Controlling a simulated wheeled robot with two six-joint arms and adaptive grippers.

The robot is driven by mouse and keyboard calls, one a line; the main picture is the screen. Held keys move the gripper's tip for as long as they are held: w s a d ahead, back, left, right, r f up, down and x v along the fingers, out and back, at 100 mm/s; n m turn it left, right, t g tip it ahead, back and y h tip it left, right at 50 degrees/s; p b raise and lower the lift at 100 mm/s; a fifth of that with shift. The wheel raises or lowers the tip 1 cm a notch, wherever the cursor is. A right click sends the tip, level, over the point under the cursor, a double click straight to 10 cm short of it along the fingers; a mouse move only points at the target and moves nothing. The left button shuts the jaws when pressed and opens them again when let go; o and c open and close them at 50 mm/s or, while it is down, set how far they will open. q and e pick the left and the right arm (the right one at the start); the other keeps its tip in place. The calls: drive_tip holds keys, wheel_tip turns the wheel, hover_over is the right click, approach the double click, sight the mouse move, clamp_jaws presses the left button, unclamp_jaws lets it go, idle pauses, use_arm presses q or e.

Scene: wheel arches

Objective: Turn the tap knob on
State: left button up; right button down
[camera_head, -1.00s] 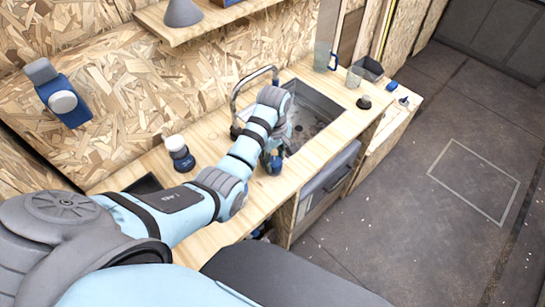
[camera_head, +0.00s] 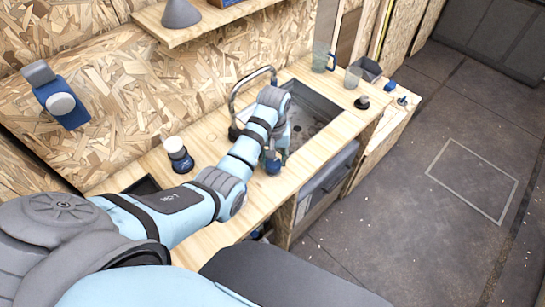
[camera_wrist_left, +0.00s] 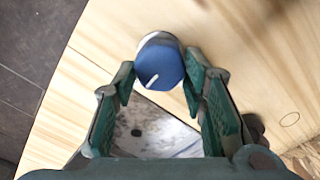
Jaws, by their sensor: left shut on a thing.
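The tap knob (camera_wrist_left: 161,62) is round and blue, with a short white line on its face pointing to the lower left in the left wrist view. In the head view the blue knob (camera_head: 273,166) stands on the wooden counter at the near side of the sink. My left gripper (camera_wrist_left: 161,74) has its green fingers on either side of the knob and is shut on it. In the head view my left gripper (camera_head: 275,152) reaches down to the knob from above. The curved metal tap (camera_head: 236,95) stands behind my wrist, partly hidden. My right gripper is not in view.
The sink basin (camera_head: 312,112) lies just beyond my left gripper. Glass cups (camera_head: 322,58) and a dark box (camera_head: 369,68) stand at the counter's far end. A white-topped dark jar (camera_head: 178,154) stands left of my forearm. A wooden shelf (camera_head: 215,20) is above. The floor at right is clear.

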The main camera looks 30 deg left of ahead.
use_arm(q)
drive_tip(key=shift+m, duration=0.3)
drive_tip(key=o, duration=1.2)
drive_tip(key=shift+c, duration=0.2)
drive_tip(key=shift+w+a, duration=0.1)
